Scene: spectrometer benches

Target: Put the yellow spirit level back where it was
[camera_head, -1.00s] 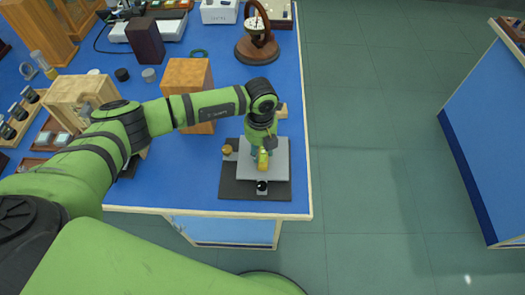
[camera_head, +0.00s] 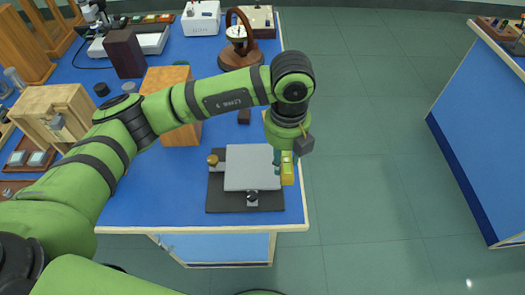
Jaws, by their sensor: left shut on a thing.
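The yellow spirit level (camera_head: 287,174) is in my left gripper (camera_head: 282,160), at the right edge of the grey platform plate (camera_head: 250,165). The gripper is shut on it, and the arm reaches in from the left above the bench. The level appears beside the plate's right side, near the bench's right edge; I cannot tell how high it is held. The plate sits on a dark base (camera_head: 228,201) with a brass knob (camera_head: 212,160) at its left and a black knob (camera_head: 252,197) at its front. My right gripper is out of view.
The blue bench (camera_head: 170,195) ends just right of the dark base, with open floor (camera_head: 350,150) beyond. A wooden block (camera_head: 182,130) and a small dark block (camera_head: 244,116) stand behind the platform. Another blue bench (camera_head: 480,130) is at the far right.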

